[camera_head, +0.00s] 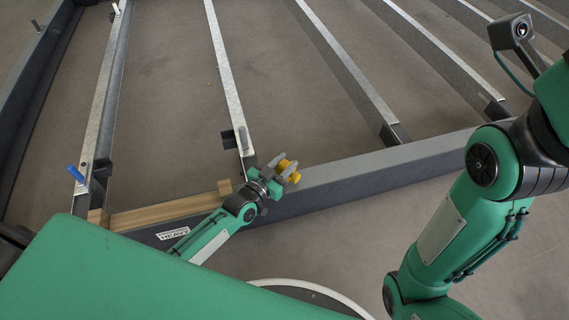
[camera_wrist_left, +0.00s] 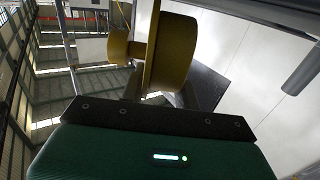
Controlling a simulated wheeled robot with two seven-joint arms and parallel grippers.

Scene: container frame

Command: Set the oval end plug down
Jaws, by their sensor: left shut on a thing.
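The oval end plug (camera_head: 289,170) is yellow, with a wide flange and a smaller round knob. My left gripper (camera_head: 277,170) is shut on it, near the dark front beam of the frame. In the left wrist view the plug (camera_wrist_left: 172,50) fills the upper middle, its flange seen nearly edge-on between the jaws. I cannot tell from these views whether it touches the beam or is held just above it. My right arm comes in at the right of the head view, but its gripper does not show.
The grey front beam (camera_head: 375,165) runs across the frame, with long metal rails (camera_head: 345,65) reaching back from it. A wooden block strip (camera_head: 165,212) lies along the beam's left part. A blue-handled pin (camera_head: 75,174) stands at the left rail. Bare floor shows between rails.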

